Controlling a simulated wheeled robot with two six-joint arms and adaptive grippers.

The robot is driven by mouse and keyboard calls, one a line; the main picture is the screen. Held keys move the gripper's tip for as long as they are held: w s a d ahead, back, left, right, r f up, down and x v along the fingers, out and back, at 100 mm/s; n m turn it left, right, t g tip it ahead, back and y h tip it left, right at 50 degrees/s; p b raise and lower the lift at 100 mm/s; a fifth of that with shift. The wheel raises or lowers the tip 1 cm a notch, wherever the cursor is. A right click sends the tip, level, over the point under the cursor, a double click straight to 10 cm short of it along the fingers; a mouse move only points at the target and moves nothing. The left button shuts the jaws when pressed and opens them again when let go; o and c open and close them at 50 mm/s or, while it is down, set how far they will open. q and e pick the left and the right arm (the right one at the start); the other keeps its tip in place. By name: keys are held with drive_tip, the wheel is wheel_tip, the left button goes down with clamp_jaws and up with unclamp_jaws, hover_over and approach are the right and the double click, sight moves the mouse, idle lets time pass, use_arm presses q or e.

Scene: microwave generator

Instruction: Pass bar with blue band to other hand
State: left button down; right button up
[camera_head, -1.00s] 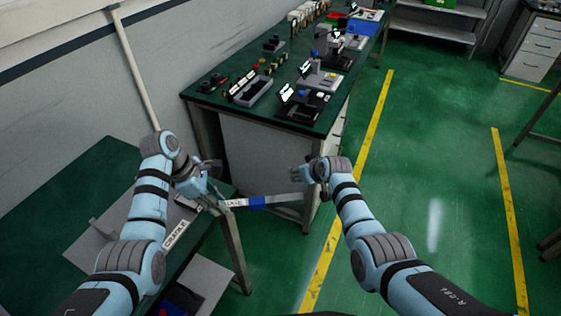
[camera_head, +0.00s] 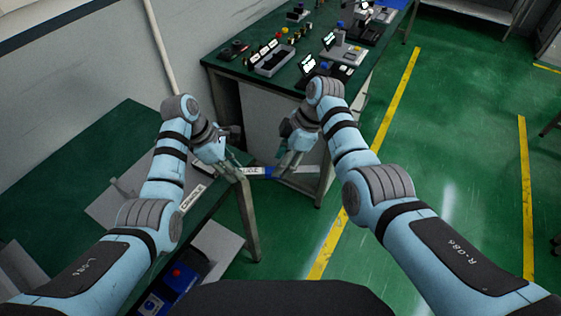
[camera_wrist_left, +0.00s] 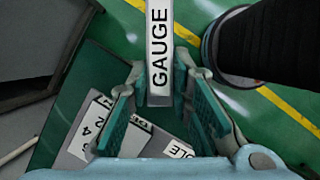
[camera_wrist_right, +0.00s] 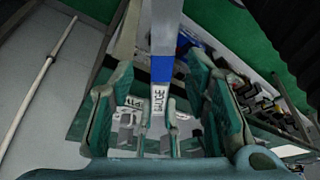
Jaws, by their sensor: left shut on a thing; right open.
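The bar with the blue band (camera_head: 276,172) is held level in the air between my arms. Its white GAUGE label shows in the left wrist view (camera_wrist_left: 158,45). My left gripper (camera_head: 236,168) is shut on the labelled end. My right gripper (camera_head: 288,162) is open near the blue band. In the right wrist view, the bar (camera_wrist_right: 162,68) runs between the open right fingers (camera_wrist_right: 160,105), with gaps on both sides. The plain grey end extends past the right gripper. Whether a right finger touches the bar cannot be told.
A green table (camera_head: 75,185) at the left bears a grey plate and another labelled piece (camera_head: 193,198). A workbench (camera_head: 290,75) with devices stands behind the grippers. A blue box (camera_head: 165,295) sits low at bottom left. Green floor lies open to the right.

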drive_tip(key=shift+x, duration=0.95)
use_arm(q)
drive_tip(key=shift+d, duration=0.1)
use_arm(e)
drive_tip(key=shift+c, duration=0.2)
clamp_jaws()
use_arm(q)
drive_tip(key=c, duration=1.4)
unclamp_jaws()
drive_tip(key=shift+o, duration=0.2)
